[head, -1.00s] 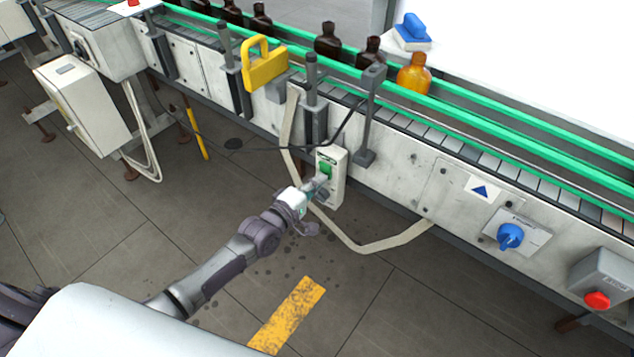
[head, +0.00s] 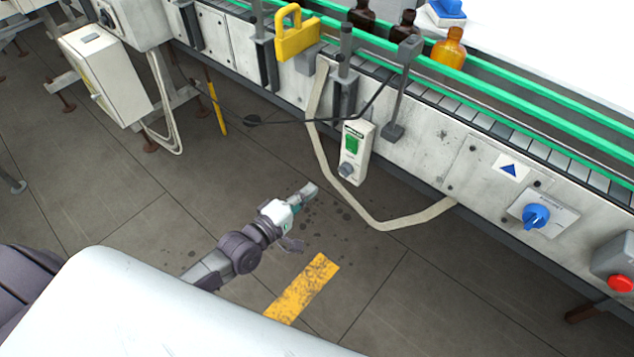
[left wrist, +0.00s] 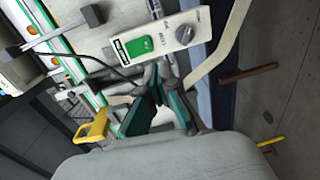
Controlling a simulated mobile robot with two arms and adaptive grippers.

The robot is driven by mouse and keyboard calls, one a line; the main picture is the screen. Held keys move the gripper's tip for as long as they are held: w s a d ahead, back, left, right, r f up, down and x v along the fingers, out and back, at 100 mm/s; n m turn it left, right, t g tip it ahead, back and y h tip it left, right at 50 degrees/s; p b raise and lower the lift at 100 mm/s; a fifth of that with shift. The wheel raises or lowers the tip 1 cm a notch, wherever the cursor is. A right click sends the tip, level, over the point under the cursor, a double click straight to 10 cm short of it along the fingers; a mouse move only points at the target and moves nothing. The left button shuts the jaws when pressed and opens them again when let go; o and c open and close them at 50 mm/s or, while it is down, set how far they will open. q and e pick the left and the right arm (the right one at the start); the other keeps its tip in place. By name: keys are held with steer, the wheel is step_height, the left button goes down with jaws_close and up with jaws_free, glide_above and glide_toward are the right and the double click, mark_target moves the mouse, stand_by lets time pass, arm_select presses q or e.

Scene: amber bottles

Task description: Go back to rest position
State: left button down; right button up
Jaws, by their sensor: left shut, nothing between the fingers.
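My left gripper (head: 306,193) is shut and empty. In the head view it hangs over the dark floor, apart from the conveyor and to the lower left of the switch box. The switch box (head: 356,152) is pale, with a green switch and a grey knob, and hangs at the conveyor's side. In the left wrist view the box (left wrist: 160,45) is beyond my left gripper's fingers (left wrist: 160,88), with clear space between. My right gripper is in neither view.
The conveyor (head: 430,155) with green rails carries dark bottles (head: 403,25) and an amber bottle (head: 449,47). A yellow padlock-shaped piece (head: 297,38), a pale strap (head: 385,223), a blue knob (head: 535,215) and a red button (head: 620,284) are along it. Open floor lies in front.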

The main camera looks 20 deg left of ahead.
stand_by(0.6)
arm_select(q)
steer(key=s+a+f+m+g+y, duration=0.1)
steer(key=s+a+f+m+g, duration=0.2)
steer(key=f, duration=0.6)
steer(key=s+a+f+m+g+y, duration=0.1)
steer(key=s+f+m+g+y, duration=0.1)
steer(key=s+f, duration=0.6)
steer(key=s+a+f+m+g+y, duration=0.1)
steer(key=s+a+f+m+g, duration=0.15)
steer(key=f, duration=0.85)
steer(key=s+d+f+m+g+y, duration=0.1)
steer(key=s+f+m+g, duration=0.2)
steer(key=s+f, duration=0.4)
steer(key=s+d+f+m+g, duration=0.1)
steer(key=s+f+m+g, duration=0.3)
steer(key=s, duration=1.6)
step_height(320, 180, down, 4)
steer(key=shift+s+d+r+m+y, duration=0.15)
steer(key=shift+s+m+y, duration=0.25)
steer(key=shift+m, duration=0.55)
steer(key=shift+g, duration=0.25)
